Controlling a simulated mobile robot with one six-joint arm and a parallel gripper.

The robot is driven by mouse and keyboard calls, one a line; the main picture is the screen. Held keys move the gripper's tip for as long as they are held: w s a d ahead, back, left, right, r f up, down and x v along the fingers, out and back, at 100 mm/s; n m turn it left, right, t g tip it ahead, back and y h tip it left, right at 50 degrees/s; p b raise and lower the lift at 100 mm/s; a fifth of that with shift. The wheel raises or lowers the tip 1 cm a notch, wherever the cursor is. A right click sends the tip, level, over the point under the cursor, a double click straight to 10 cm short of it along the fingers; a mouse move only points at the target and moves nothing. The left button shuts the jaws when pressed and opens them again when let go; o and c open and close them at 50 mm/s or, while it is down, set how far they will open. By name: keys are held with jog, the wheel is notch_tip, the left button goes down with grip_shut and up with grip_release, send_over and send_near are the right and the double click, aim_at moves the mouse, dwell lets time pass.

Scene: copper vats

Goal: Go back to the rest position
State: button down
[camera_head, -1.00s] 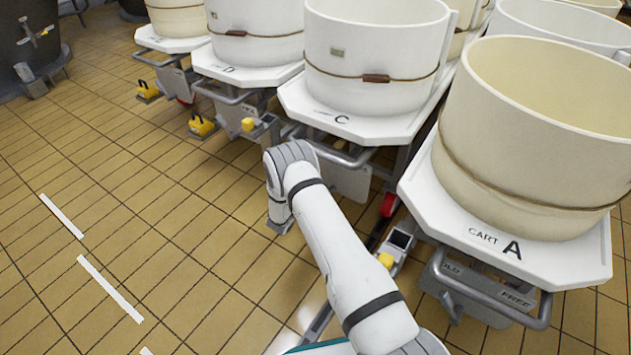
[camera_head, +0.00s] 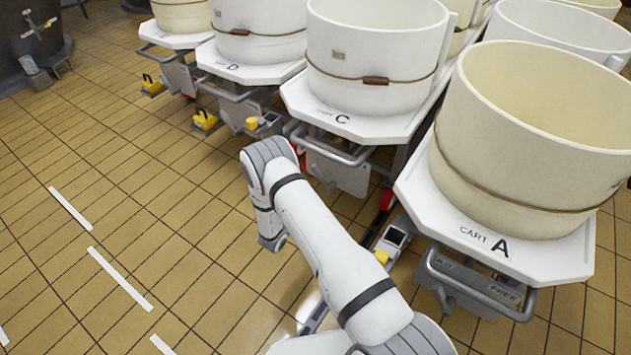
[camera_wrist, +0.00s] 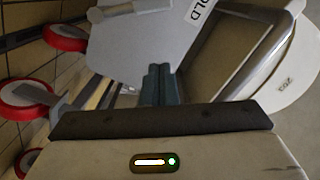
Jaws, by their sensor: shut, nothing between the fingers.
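My gripper (camera_wrist: 160,84) shows in the wrist view with its two dark fingers together and nothing between them. In the wrist view it points at the underside of a cart, with a grey panel (camera_wrist: 140,45) and a grey tube frame (camera_wrist: 268,50) close ahead; I see no contact. In the head view my white arm reaches forward from the bottom and bends downward beside the carts. My fingers are not clearly seen there.
Cart A (camera_head: 545,258) with a cream vat (camera_head: 540,150) stands close at right, and cart C (camera_head: 345,122) is beyond my arm. Yellow pedals (camera_head: 205,120) stick out at floor level. Red wheels (camera_wrist: 22,92) are at left in the wrist view. The tiled floor (camera_head: 130,200) at left is open.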

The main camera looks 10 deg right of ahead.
jog(key=shift+s+a, duration=0.4)
jog(key=shift+s, duration=0.05)
jog(key=s+d+r+m+g+h+p, duration=0.1)
jog(key=s+d+r+m+g+p, duration=0.15)
jog(key=r+m, duration=0.55)
jog(key=s+d+r+m+g+h+p, duration=0.15)
jog(key=d+r+m+g+p, duration=0.25)
jog(key=r, duration=0.8)
jog(key=s+d+r+m+g+p, duration=0.25)
jog(key=r+m, duration=0.35)
jog(key=r, duration=0.3)
jog(key=s+d+r+m+g+y+p, duration=0.2)
jog(key=s+r+m+g+p, duration=0.15)
jog(key=s+r+m, duration=0.45)
jog(key=s+d+r+m+g+y+p, duration=0.1)
jog(key=s+r+m+g+y+p, duration=0.2)
jog(key=r+m, duration=0.5)
jog(key=s+a+r+m+t+y+p, duration=0.1)
jog(key=s+a+r+m+y+p, duration=0.1)
jog(key=s+r+m+y+p, duration=0.1)
jog(key=s+a+r+m+t+y+p, duration=0.2)
jog(key=s+r+m+p, duration=0.3)
jog(key=s+r+m, duration=0.3)
jog(key=s+a+r+m+t+y+p, duration=0.2)
jog(key=s+a+r+m+y+p, duration=0.2)
jog(key=r, duration=0.7)
jog(key=s+m+p, duration=0.1)
jog(key=m, duration=0.1)
jog(key=shift+s+m, duration=0.3)
jog(key=shift+s, duration=0.05)
